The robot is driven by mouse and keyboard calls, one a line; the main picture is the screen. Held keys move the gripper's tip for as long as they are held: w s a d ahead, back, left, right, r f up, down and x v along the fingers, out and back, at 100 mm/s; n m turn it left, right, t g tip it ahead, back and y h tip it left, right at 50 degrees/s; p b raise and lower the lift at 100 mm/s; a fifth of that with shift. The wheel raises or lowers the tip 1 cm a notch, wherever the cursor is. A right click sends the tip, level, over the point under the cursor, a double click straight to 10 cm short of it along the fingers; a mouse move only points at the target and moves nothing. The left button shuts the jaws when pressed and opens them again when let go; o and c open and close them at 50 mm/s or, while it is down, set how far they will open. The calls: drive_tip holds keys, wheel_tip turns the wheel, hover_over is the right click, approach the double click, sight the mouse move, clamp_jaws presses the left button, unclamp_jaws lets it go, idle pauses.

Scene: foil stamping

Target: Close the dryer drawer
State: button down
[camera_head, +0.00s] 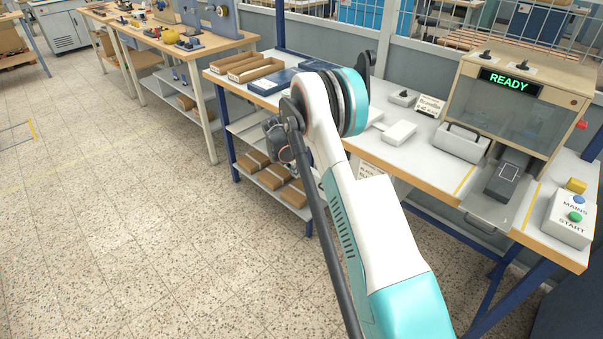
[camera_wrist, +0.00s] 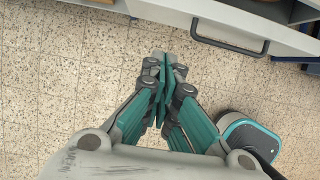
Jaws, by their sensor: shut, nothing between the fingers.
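In the wrist view, a pale grey drawer-like front (camera_wrist: 190,8) with a dark bar handle (camera_wrist: 230,38) crosses the top; I cannot tell for sure that it is the dryer drawer, or how far out it stands. My gripper (camera_wrist: 168,60) is shut and empty, pointing over bare floor, apart from and to the lower left of the handle. In the head view my arm covers part of the bench, and the fingers cannot be made out clearly.
The stamping machine (camera_head: 525,95) shows READY, with a dark block (camera_head: 507,180) in front. A control box (camera_head: 570,218) stands at the bench's right end. Cardboard trays (camera_head: 245,66) and blue trays (camera_head: 275,82) lie on the bench's left. The floor (camera_head: 130,220) at left is clear.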

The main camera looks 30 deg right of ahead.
drive_tip(key=s+d+r+p, duration=0.1)
drive_tip(key=s+d, duration=0.1)
drive_tip(key=s, duration=0.7)
drive_tip(key=s+d+r+p, duration=0.1)
drive_tip(key=s+d+r, duration=0.1)
drive_tip(key=s, duration=0.7)
drive_tip(key=w+d+f+b, duration=0.2)
drive_tip(key=d+f+b, duration=0.3)
drive_tip(key=d+f, duration=0.2)
drive_tip(key=shift+a+b+x, duration=0.2)
drive_tip(key=shift+b+x, duration=0.1)
drive_tip(key=shift+x, duration=1.15)
drive_tip(key=shift+w, duration=0.2)
drive_tip(key=shift+d, duration=0.1)
